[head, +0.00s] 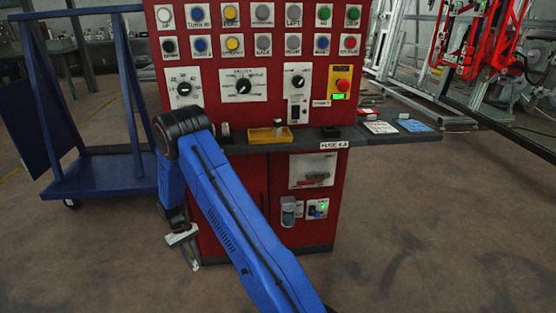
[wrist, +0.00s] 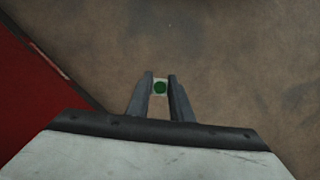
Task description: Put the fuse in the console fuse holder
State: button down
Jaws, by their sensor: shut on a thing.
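My gripper (head: 190,262) hangs low in front of the red console's (head: 262,180) lower left side, pointing down. In the wrist view my gripper (wrist: 161,78) is shut on a small pale piece with a green round end, which looks like the fuse (wrist: 160,88). It sits between the fingertips, with floor beyond it. In the head view the fuse is too small to make out. A label that seems to read "FUSE" (head: 333,145) is on the shelf edge, below a small dark block (head: 331,132). I cannot tell for certain which part is the fuse holder.
The console's dark shelf (head: 400,136) juts out to the right and carries a yellow tray (head: 269,137). A blue cart (head: 95,175) stands at left. The floor at right is clear.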

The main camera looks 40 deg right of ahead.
aim_at(329, 134)
jog(key=k+l, duration=0.15)
jog(key=l, duration=0.2)
jog(key=k+l, duration=0.2)
jog(key=l, duration=0.15)
jog(key=k+l, duration=0.15)
jog(key=l, duration=0.2)
jog(key=k+l, duration=0.2)
jog(key=l, duration=0.15)
